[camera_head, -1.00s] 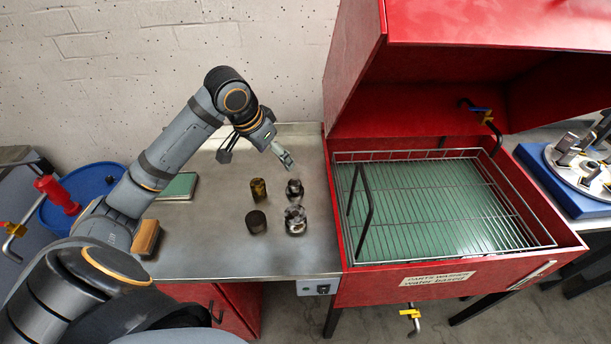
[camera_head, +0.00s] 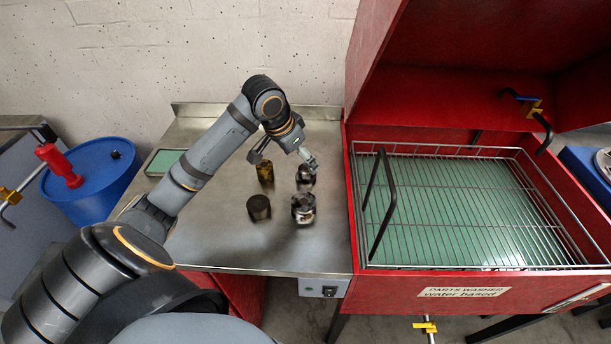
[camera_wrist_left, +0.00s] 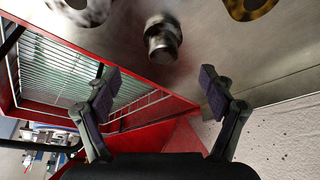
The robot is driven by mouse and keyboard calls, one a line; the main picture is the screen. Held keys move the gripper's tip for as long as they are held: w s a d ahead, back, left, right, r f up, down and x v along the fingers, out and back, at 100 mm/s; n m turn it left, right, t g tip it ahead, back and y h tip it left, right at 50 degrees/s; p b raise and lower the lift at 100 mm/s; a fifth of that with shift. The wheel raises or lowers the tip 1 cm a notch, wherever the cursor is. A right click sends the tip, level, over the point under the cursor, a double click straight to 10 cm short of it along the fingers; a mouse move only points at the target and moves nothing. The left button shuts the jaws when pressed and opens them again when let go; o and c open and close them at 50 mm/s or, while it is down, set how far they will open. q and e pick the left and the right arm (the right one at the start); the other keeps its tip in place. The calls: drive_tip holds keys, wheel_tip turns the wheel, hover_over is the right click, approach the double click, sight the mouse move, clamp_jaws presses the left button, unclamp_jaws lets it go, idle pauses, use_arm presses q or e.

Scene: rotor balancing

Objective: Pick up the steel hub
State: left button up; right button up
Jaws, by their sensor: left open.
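A shiny, stepped steel piece that looks like the steel hub (camera_head: 306,184) stands on the metal bench, at the back right of a small group of parts. It also shows in the left wrist view (camera_wrist_left: 162,40), above the gap between the fingers. My left gripper (camera_head: 284,160) is open and empty. Its fingers are spread wide in the left wrist view (camera_wrist_left: 160,84), apart from the hub. One finger partly covers the hub's top in the head view. My right gripper is not in view.
A larger steel part (camera_head: 303,210) stands just in front of the hub. A brassy cylinder (camera_head: 265,174) and a dark cylinder (camera_head: 259,208) stand to its left. The red parts washer (camera_head: 400,292) with a wire basket borders the bench (camera_head: 290,255) on the right. A blue drum (camera_head: 90,190) is at left.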

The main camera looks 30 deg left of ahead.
sight(305, 169)
use_arm(q)
drive_tip(key=shift+x, duration=1.15)
drive_tip(key=shift+w, duration=0.15)
drive_tip(key=shift+f, duration=0.25)
drive_tip(key=x, duration=0.4)
drive_tip(key=shift+a, duration=0.2)
drive_tip(key=shift+f, duration=0.4)
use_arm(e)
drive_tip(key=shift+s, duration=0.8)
use_arm(q)
drive_tip(key=shift+c, duration=0.4)
drive_tip(key=shift+c, duration=1.3)
drive_tip(key=c, duration=1.2)
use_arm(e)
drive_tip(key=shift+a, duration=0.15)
